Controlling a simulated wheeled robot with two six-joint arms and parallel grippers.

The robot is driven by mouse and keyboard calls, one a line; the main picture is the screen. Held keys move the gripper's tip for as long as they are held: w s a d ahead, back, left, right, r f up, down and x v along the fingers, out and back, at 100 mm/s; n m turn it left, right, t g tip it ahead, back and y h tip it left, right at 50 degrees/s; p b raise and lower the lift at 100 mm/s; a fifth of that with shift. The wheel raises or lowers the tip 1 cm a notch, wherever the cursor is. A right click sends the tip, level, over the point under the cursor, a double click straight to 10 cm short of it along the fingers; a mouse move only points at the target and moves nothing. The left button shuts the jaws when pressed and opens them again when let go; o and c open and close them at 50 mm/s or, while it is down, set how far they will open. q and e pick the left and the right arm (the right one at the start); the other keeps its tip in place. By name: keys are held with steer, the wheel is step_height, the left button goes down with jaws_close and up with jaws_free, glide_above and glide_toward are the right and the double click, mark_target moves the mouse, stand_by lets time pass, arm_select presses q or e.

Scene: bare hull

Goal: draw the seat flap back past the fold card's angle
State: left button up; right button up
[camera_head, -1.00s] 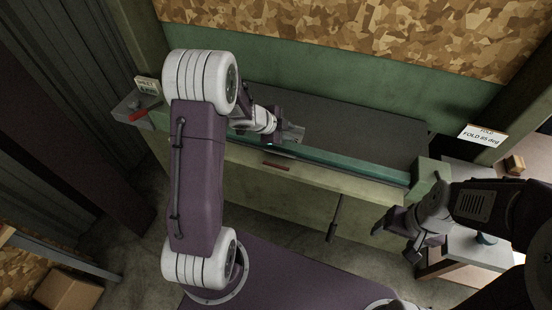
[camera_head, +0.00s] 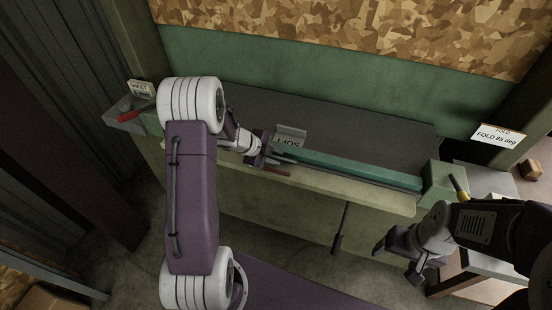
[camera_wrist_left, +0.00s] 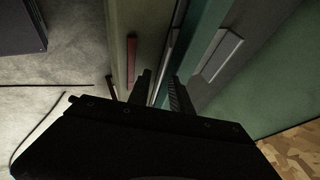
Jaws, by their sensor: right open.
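A bench-like folding machine has a dark flat top (camera_head: 350,140), a green bar (camera_head: 350,172) along its front and a pale front panel (camera_head: 330,192). A small grey plate with lettering (camera_head: 290,137) stands up behind the bar; a grey plate also shows in the left wrist view (camera_wrist_left: 222,55). I cannot tell for sure which part is the seat flap. The fold card (camera_head: 495,136) at right reads "FOLD 85 deg". My left gripper (camera_head: 284,161) is at the bar, just in front of the plate, its fingers apart. My right gripper (camera_head: 393,262) is open and empty, low at right.
A red strip (camera_head: 275,171) lies on the front panel below my left gripper. A dark lever (camera_head: 341,228) hangs from the panel. A tray with a red-handled tool (camera_head: 127,117) and a sheet card (camera_head: 140,89) are at far left. A pale side table (camera_head: 485,180) stands at right.

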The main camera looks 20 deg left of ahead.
arm_select(q)
steer(key=shift+d, duration=0.15)
steer(key=shift+f, duration=0.1)
jaws_close()
stand_by(1.3)
